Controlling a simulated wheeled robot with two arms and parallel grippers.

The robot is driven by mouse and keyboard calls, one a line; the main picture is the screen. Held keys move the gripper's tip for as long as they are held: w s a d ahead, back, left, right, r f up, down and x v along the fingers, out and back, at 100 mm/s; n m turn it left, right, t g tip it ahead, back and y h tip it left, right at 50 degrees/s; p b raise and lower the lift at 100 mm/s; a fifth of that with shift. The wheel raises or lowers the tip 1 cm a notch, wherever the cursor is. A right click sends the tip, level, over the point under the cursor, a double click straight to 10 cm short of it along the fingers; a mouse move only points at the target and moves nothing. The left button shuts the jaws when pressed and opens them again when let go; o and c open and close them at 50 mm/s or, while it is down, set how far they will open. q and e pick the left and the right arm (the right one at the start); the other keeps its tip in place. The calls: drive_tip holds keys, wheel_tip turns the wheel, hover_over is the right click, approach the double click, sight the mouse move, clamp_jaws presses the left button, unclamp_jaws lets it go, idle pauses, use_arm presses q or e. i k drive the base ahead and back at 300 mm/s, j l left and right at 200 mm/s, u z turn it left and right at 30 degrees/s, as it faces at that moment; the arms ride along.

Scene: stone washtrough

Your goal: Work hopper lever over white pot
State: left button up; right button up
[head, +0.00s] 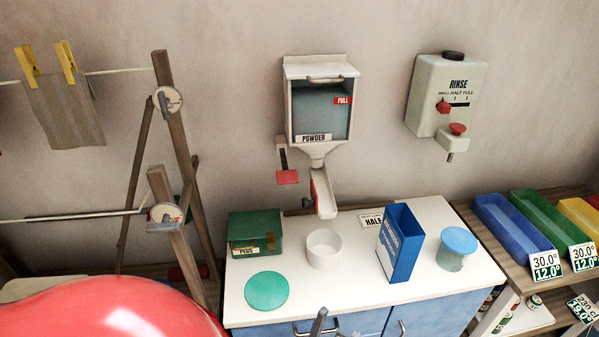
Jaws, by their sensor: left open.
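The powder hopper (320,113) hangs on the wall, with a dark window marked FULL and a POWDER label. A lever with a red handle (288,177) hangs at its lower left. A white chute (325,193) with a red side slopes down from its outlet. The white pot (324,248) stands upright on the white counter, below the chute and apart from it; its inside looks pale and empty. My left gripper (325,323) is open at the bottom edge, mostly cut off, in front of the counter and away from the lever and pot. My right gripper is out of view.
On the counter (420,304) are a green box (255,231), a green disc (267,289), a blue carton (401,243) and a blue-lidded jar (457,248). A RINSE dispenser (445,95) hangs at right. Coloured trays (513,224) stand right; a wooden drying frame (185,150) stands left.

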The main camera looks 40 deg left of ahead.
sight(286, 176)
drive_tip(key=j+u, duration=0.1)
drive_tip(key=u, duration=1)
